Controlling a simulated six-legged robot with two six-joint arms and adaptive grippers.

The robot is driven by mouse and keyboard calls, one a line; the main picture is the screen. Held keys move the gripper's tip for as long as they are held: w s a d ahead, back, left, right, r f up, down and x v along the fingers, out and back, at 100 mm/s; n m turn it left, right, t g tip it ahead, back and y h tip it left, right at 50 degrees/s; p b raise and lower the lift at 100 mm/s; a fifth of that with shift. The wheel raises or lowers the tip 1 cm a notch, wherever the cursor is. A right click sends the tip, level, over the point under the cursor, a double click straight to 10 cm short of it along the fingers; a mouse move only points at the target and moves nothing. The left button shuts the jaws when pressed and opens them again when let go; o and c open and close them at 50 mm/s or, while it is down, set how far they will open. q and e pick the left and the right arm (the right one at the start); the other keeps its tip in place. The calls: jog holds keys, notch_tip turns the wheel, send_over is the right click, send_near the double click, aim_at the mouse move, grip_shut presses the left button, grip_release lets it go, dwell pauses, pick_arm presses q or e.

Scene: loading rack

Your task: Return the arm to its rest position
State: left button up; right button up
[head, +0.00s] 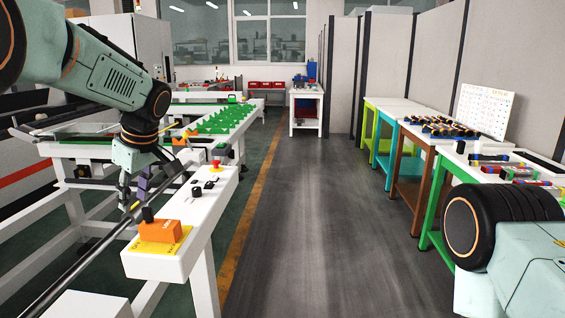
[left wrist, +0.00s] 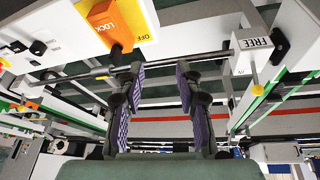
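My left arm comes in from the left in the head view, with its gripper (head: 135,190) hanging over the loading rack. In the left wrist view the two purple-padded fingers (left wrist: 158,85) stand wide apart with nothing between their pads. A long dark metal rod (left wrist: 215,56) crosses beyond the fingertips; whether they touch it I cannot tell. It also runs diagonally below the gripper in the head view (head: 78,268). My right gripper is out of view; only part of my right arm shows at the lower right.
An orange lock handle (head: 160,231) on a yellow plate and a red stop button (head: 216,164) sit on the white rack beam (head: 205,210). A white FREE block (left wrist: 250,50) is near the rod. Workbenches (head: 437,140) line the right. The grey aisle (head: 290,220) is clear.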

pick_arm(q)
jog(key=w+d+f+m+t+h, duration=0.1)
jog(key=w+d+f+m+t, duration=0.1)
jog(key=w+d+f+m, duration=0.15)
jog(key=s+d+f+m+h+b, duration=0.1)
jog(key=s+d+f+m, duration=0.15)
jog(key=f, duration=0.55)
jog(key=s+d+f+m+t+h+b, duration=0.1)
jog(key=s+f+m, duration=0.25)
jog(key=f, duration=0.45)
jog(key=s+d+f+m+h+b, duration=0.15)
jog(key=s+f, duration=0.25)
jog(key=f, duration=0.5)
jog(key=s+f+m+g+b, duration=0.1)
jog(key=s+f, duration=0.5)
jog(key=s, duration=0.6)
jog(key=s+f+m+g+b, duration=0.1)
jog(key=s+f+g+b, duration=0.1)
jog(key=s+f, duration=0.5)
jog(key=s+f+g+b, duration=0.2)
jog(key=s+f, duration=0.5)
jog(key=s, duration=1)
jog(key=shift+a+f+m+y+b, duration=0.25)
jog(key=shift+m+y+b, duration=0.15)
jog(key=shift+b, duration=0.4)
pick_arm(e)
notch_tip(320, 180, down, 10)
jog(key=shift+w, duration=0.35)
